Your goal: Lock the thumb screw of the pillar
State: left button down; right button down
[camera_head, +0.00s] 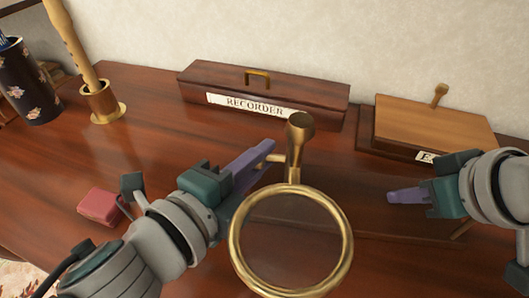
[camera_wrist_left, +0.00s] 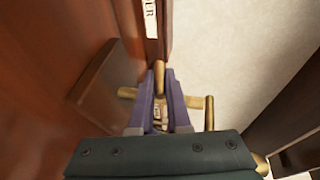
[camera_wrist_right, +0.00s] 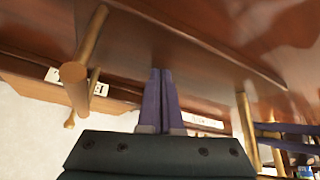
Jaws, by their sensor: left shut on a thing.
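A brass pillar (camera_head: 296,150) with a flared top stands on the dark wooden table, with a round brass-rimmed magnifying lens (camera_head: 233,240) in front of it in the head view. My left gripper (camera_head: 266,151) is at the pillar's left side, shut on a small brass piece that looks like the thumb screw (camera_wrist_left: 160,78). The fingers hide part of it, and its turn position cannot be told.
A long box labelled RECORDER (camera_head: 200,79) lies behind the pillar. A wooden box (camera_head: 430,125) with a brass peg stands at back right. At left are a brass holder (camera_head: 107,110) with a wooden stick, a dark floral vase (camera_head: 30,95) and a small red box (camera_head: 98,204).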

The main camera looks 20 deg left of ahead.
pick_arm(q)
jog(key=shift+r, duration=0.1)
jog(key=c, duration=0.9)
grip_release()
jog(key=v, duration=1.2)
